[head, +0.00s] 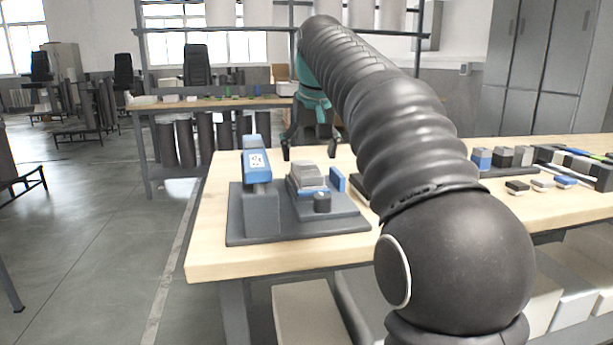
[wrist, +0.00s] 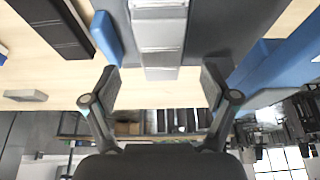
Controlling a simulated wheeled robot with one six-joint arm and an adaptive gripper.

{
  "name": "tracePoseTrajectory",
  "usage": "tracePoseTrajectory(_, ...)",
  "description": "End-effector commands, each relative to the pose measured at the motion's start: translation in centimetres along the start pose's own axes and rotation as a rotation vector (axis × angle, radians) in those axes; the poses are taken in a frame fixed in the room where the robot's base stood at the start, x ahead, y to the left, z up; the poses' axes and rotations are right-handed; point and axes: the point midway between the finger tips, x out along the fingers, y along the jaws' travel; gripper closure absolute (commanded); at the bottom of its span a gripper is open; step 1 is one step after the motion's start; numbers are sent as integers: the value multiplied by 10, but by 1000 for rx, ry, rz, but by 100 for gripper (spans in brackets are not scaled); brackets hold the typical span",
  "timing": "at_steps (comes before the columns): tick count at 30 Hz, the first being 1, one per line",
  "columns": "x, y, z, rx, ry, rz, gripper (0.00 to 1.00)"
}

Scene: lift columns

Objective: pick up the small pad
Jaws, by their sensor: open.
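A small flat grey pad (wrist: 25,95) lies on the wooden table at the left of the wrist view, near the table edge; I cannot pick it out in the head view. My gripper (head: 308,151) is open and empty, with its fingers pointing down beyond the grey stepped block. In the wrist view my gripper (wrist: 158,85) has its two fingers wide apart, with the end of the grey block (wrist: 160,35) showing between them. The pad is outside the fingers, off to their left in that view.
A dark fixture plate (head: 300,228) carries a blue-topped device (head: 257,165), the grey block and a black knob (head: 322,203). A blue slab (wrist: 106,38) and a black block (wrist: 55,25) stand nearby. Small flat pieces (head: 542,183) lie at the table's right.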

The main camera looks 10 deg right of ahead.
Motion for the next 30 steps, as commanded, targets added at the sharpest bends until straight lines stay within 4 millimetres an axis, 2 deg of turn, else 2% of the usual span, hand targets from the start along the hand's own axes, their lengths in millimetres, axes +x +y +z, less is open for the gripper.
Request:
tracePoseTrajectory(3,18,-1,-4,0,-4,0,15)
tracePoseTrajectory(9,38,-1,-5,0,-1,0,15)
tracePoseTrajectory(30,44,-1,-4,0,0,0,15)
